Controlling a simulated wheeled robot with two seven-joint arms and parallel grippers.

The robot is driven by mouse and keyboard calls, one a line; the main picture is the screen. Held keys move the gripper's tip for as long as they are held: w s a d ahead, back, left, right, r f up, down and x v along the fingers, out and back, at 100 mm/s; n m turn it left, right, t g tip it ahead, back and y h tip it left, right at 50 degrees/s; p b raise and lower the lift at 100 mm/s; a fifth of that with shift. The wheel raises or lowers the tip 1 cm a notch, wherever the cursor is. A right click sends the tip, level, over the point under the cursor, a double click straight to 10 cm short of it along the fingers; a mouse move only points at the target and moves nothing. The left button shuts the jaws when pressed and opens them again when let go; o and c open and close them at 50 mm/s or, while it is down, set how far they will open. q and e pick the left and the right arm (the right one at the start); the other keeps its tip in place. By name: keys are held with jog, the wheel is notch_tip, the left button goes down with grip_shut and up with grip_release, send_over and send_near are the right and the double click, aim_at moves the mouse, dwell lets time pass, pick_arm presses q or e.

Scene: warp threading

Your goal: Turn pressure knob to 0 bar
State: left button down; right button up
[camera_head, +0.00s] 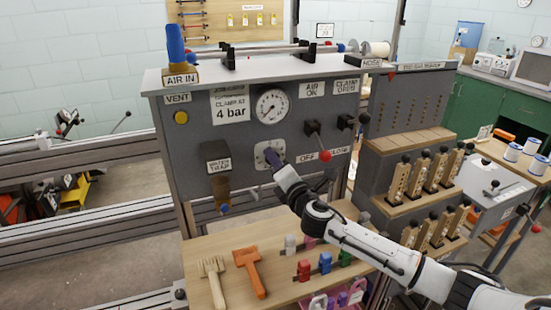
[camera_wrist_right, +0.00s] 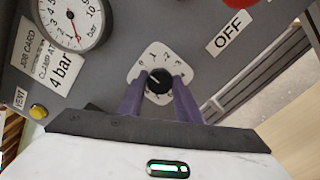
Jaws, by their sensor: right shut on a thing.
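The pressure knob (camera_wrist_right: 159,81) is black and round, with a light pointer mark, on a white numbered dial plate (camera_wrist_right: 146,66) in the right wrist view. My right gripper (camera_wrist_right: 160,88) is shut on the knob, with a purple finger on each side. In the head view my right gripper (camera_head: 274,156) reaches the dial plate (camera_head: 262,149) and hides the knob. The round pressure gauge (camera_head: 272,106) sits above it; its needle is off to one side. My left gripper is not in view.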

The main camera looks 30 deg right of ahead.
jog(key=shift+n, duration=0.4)
jog(key=o, duration=1)
jog(key=shift+o, duration=0.2)
jog(key=v, duration=1)
jog(key=shift+b, duration=0.35)
jog(key=shift+s+a, duration=0.1)
jog(key=shift+s, duration=0.05)
